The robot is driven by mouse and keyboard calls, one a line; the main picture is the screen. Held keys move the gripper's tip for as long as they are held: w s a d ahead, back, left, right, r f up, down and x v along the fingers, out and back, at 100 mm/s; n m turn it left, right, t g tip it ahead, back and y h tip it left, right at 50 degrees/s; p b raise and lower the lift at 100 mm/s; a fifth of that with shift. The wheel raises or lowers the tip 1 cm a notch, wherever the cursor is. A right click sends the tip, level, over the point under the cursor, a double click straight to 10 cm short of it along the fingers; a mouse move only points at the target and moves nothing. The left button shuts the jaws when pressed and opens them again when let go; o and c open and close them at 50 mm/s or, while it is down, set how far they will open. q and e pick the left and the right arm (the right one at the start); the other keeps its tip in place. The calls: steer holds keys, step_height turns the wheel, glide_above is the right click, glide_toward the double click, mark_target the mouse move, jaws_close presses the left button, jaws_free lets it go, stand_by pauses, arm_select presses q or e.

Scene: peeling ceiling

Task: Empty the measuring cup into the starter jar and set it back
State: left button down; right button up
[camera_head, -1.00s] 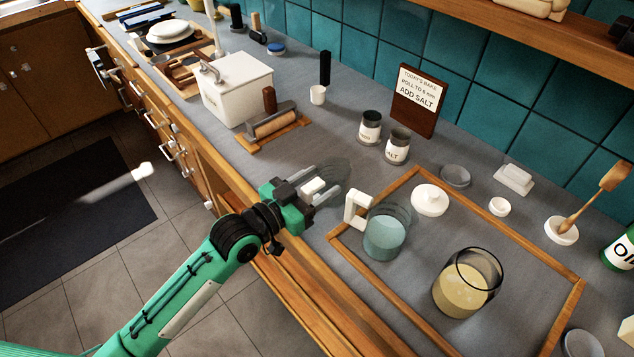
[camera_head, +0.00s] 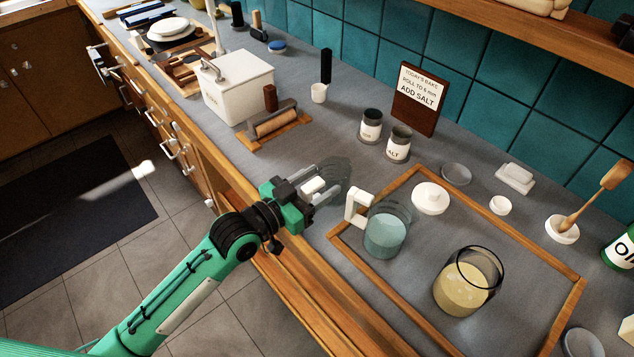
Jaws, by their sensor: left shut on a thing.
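My left gripper (camera_head: 322,190) is over the counter's front part, left of the wooden-rimmed tray. Its fingers are closed about a small white piece (camera_head: 313,187), which looks like a handle. A dark, see-through rounded shape lies just beyond the fingers; I cannot tell whether it is a clear cup or a shadow. A clear cup with a white handle (camera_head: 355,207) and bluish liquid (camera_head: 385,236) stands upright at the tray's left side, apart from my fingers. A glass jar with pale yellow contents, seemingly the starter jar (camera_head: 463,290), stands upright and open in the tray. My right gripper is out of view.
The tray's wooden rim (camera_head: 390,191) surrounds the jar and a white lidded dish (camera_head: 430,198). Two labelled jars (camera_head: 398,150) and a sign (camera_head: 418,98) stand behind. A rolling pin (camera_head: 273,124) lies at left.

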mark_target(304, 197)
arm_select(q)
steer(key=shift+f+b, duration=0.4)
steer(key=shift+f, duration=0.25)
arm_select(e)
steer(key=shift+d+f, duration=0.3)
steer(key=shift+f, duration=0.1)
arm_select(q)
steer(key=shift+c, duration=2.3)
jaws_free()
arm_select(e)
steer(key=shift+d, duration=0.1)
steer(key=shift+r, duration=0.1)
arm_select(q)
steer(key=shift+p+v, duration=0.5)
steer(key=shift+v, duration=1.55)
steer(key=v, duration=0.4)
steer(key=shift+s, duration=0.1)
steer(key=shift+s+a+p, duration=0.3)
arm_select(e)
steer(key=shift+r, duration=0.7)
